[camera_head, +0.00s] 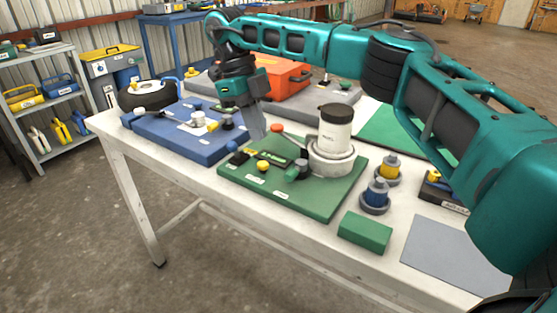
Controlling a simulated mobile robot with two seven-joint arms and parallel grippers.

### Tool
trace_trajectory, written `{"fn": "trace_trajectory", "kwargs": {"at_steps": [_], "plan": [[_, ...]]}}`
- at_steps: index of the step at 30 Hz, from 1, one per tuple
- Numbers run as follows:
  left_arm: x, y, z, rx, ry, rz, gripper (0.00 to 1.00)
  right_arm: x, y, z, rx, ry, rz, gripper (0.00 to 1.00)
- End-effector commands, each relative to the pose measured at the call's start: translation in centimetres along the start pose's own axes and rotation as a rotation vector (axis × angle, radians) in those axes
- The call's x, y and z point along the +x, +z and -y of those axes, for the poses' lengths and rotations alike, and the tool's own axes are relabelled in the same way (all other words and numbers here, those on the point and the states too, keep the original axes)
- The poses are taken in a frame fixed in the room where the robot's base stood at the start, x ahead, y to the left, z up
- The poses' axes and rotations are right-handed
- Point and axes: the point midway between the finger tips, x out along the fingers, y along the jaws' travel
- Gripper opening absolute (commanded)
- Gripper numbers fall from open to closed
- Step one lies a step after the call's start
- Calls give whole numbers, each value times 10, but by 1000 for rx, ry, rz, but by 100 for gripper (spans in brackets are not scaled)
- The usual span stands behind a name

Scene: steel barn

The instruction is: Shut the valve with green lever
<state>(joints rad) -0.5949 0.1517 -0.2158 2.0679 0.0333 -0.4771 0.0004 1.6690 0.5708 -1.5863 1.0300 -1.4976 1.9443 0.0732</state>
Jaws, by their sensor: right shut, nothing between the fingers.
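My right gripper (258,133) reaches in from the right over the table and points down. Its fingers look closed with nothing between them. It hangs above the back-left part of the green board, behind and left of the green lever and apart from it. My left gripper is out of the picture.
A red-tipped lever (277,128) stands close beside my right fingers. A white canister (334,132) with a black lid rises right of the valve. A blue board (180,143) lies to the left. A green block (365,231) and a blue knob (376,194) stand at right.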

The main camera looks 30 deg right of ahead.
Motion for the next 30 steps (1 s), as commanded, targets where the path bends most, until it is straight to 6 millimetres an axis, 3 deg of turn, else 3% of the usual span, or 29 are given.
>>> {"fn": "trace_trajectory", "kwargs": {"at_steps": [1, 6, 16, 30], "plan": [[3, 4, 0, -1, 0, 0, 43, 15, 0, 0, -1, 0, -3, 0], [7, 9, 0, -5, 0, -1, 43, 53, 0, 0, -1, 1, -3, 0], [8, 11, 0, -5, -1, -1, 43, 64, -30, 0, 0, 0, 2, 0], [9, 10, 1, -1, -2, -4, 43, 66, -35, 0, 1, 0, 2, 0]]}}
